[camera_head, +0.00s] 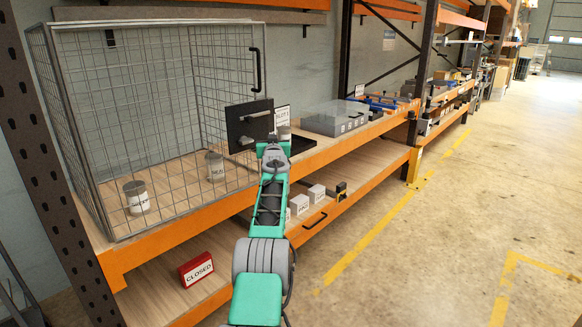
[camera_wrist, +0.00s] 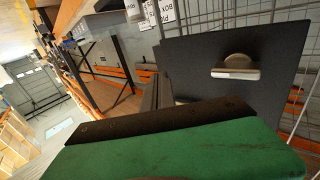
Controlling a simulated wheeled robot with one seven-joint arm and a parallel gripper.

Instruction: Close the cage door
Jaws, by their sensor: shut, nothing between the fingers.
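The wire cage (camera_head: 80,120) stands on the upper wooden shelf at the left. A mesh panel with a black vertical handle (camera_head: 257,70) spans its front side; I take this as the cage door, and I cannot tell whether its free edge touches the frame. My gripper (camera_head: 274,147) is shut and empty, just right of the cage's front right corner and below the handle. A dark flat panel with a grey handle (camera_head: 249,125) is beside it; this panel also fills the right of the wrist view (camera_wrist: 238,70), with mesh behind it.
Two labelled cans (camera_head: 136,197) (camera_head: 215,166) stand inside the cage. White boxes (camera_head: 299,204) and a red CLOSED sign (camera_head: 196,269) are on the lower shelf. The floor at right is free.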

